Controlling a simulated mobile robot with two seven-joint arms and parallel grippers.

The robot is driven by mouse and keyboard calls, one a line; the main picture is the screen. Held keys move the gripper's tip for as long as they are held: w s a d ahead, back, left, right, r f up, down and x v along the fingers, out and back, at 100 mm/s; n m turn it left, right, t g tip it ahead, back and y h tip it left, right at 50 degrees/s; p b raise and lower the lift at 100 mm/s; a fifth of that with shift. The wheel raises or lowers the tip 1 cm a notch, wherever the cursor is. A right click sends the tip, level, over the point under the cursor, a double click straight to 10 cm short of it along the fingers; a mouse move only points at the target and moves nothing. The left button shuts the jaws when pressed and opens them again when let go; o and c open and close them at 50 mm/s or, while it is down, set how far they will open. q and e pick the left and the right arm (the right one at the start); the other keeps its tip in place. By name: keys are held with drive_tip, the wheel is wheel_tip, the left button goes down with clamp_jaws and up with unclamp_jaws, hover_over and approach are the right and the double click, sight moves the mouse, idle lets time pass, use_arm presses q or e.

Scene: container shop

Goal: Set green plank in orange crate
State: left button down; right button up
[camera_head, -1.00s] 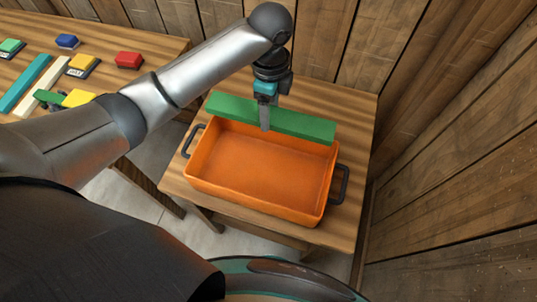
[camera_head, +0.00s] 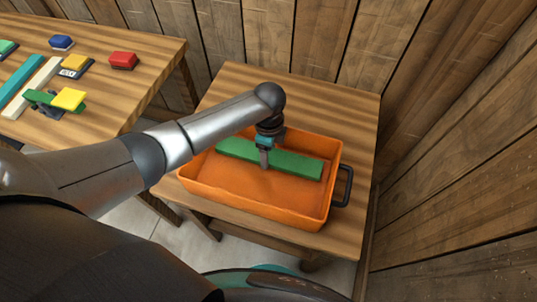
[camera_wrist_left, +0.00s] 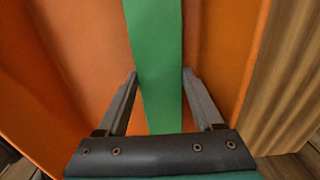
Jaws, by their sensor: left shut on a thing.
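The green plank (camera_head: 295,164) is inside the orange crate (camera_head: 245,205), lengthwise near its back wall. In the left wrist view the plank (camera_wrist_left: 155,60) runs between the two fingers with orange crate surfaces (camera_wrist_left: 215,60) on both sides. My left gripper (camera_head: 265,160) is shut on the plank near its middle. I cannot tell whether the plank touches the crate floor. My right gripper is not in view.
The crate stands on a small wooden table (camera_head: 310,90) with a dark handle (camera_head: 343,186) at its right end. Another wooden table (camera_head: 110,85) at the left holds several coloured blocks, including a red one (camera_head: 123,61). Wooden walls (camera_head: 450,150) stand behind and right.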

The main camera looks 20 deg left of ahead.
use_arm(q)
drive_tip(key=shift+f, duration=0.55)
drive_tip(key=shift+c, duration=1.5)
unclamp_jaws()
drive_tip(key=shift+f, duration=0.15)
wheel_tip(320, 180, up, 12)
drive_tip(key=p, duration=0.3)
drive_tip(key=shift+r, duration=0.2)
